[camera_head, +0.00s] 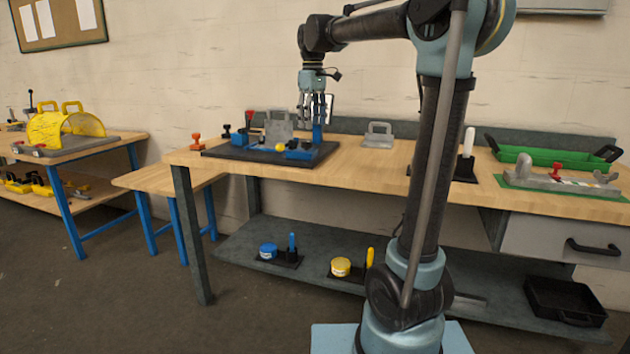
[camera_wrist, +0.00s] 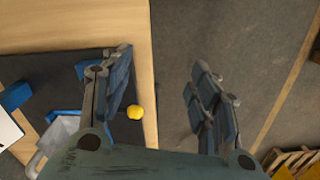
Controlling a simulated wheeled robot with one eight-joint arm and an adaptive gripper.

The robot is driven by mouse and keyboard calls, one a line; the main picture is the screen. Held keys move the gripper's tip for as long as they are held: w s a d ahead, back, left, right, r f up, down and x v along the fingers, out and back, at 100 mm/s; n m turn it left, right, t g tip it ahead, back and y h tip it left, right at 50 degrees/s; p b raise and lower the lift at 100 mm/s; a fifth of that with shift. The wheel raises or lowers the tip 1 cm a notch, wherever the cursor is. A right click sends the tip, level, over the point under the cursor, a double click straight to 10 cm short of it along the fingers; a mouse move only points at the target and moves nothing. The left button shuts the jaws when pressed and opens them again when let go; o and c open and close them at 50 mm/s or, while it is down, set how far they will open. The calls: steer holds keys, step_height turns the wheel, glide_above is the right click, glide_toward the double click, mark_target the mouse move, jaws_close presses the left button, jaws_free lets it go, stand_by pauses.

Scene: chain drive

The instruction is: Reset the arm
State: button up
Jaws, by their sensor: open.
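My gripper (camera_head: 315,108) points down above the workbench, over the dark base plate (camera_head: 225,151) with blue parts on it. In the wrist view my gripper (camera_wrist: 160,78) is open, with its two fingers wide apart and nothing held between them. A yellow round part (camera_wrist: 135,112) shows beside the left finger, near the plate's edge. It also shows in the head view (camera_head: 281,148). Part of the plate is hidden by the fingers in the wrist view.
A grey handled plate (camera_head: 277,127) stands on the base plate, close to my gripper. A green tray (camera_head: 545,155) and a grey fixture (camera_head: 560,182) lie at the bench's right. A red part (camera_head: 197,141) stands left of the base plate. Bare wood lies along the bench front.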

steer(key=s+d+f+m+t, duration=0.1)
steer(key=s+d+f+m, duration=0.4)
steer(key=s+d+f, duration=0.95)
steer(key=s+d+f+m, duration=0.2)
steer(key=s+f, duration=0.6)
steer(key=s+d+f+m+t, duration=0.1)
steer(key=s+d+f+m, duration=0.2)
steer(key=s+f, duration=0.5)
steer(key=shift+f+m, duration=0.3)
steer(key=shift+f, duration=0.4)
steer(key=shift+s, duration=0.1)
steer(key=shift+w+d+f, duration=0.1)
steer(key=shift+w+f, duration=0.1)
steer(key=shift+w, duration=0.25)
